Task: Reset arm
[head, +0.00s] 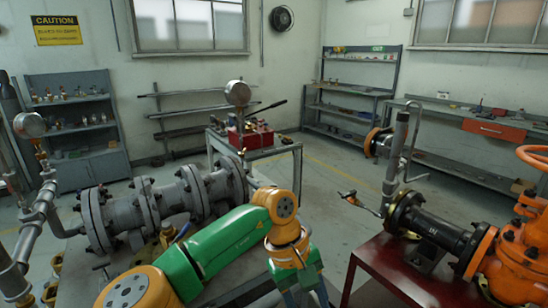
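The gate valve at the right has an orange handwheel (533,157) and an orange body (512,262). A black flanged pipe (432,226) joins its left side, above a dark red table (377,262). My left arm, green and yellow, comes in from the lower left, bends at a raised yellow joint in the middle and runs down to the bottom edge. It appears apart from the valve. I make out no gripper at its lower end, which the frame cuts off. My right arm and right gripper are not in view.
A grey flanged pipe assembly (157,208) with gauges stands at the left, partly behind my arm. A small lever (360,202) sticks out left of the black pipe. A bench with a red device (251,137) stands behind. Floor (332,167) between bench and red table is clear.

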